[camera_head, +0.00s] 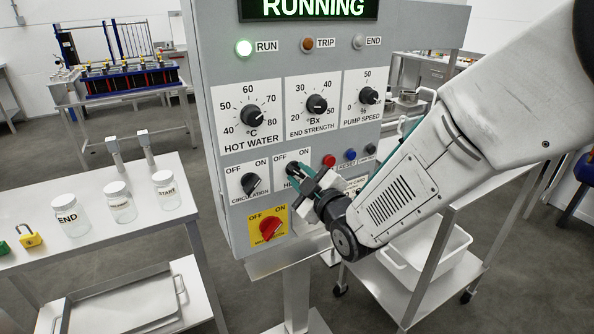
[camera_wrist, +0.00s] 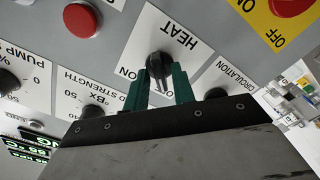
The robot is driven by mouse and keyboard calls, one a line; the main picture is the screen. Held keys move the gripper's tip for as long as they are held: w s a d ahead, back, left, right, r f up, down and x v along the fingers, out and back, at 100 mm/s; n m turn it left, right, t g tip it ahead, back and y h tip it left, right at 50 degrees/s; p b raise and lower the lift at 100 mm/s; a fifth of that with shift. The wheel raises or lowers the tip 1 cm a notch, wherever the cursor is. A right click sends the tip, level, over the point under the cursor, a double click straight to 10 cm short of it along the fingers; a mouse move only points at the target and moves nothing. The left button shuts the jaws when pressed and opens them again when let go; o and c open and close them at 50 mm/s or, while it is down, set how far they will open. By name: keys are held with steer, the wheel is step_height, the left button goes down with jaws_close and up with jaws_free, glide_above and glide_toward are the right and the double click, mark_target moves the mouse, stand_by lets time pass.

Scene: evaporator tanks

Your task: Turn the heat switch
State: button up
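The heat switch is a black knob on a white plate marked HEAT, OFF and ON, on the front of the grey control panel (camera_head: 210,110). In the wrist view the heat knob (camera_wrist: 160,64) stands between the two green fingertips of my gripper (camera_wrist: 162,82). The fingers are apart, one on each side of it; I cannot make out firm contact. In the head view the heat knob (camera_head: 292,169) is partly hidden by my gripper (camera_head: 301,180), and much of its plate is covered. The knob's exact angle is hard to tell.
The circulation knob (camera_head: 250,184) is left of the heat switch, the red main switch (camera_head: 269,229) below. A red button (camera_head: 329,160) and smaller buttons sit to the right. Dials are above. The display (camera_head: 310,9) reads RUNNING and the RUN lamp (camera_head: 243,47) is lit green.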

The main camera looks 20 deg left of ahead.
jaws_close()
steer(key=shift+m, duration=1)
steer(key=shift+m, duration=1)
steer(key=shift+f+m, duration=0.1)
steer(key=shift+m, duration=1)
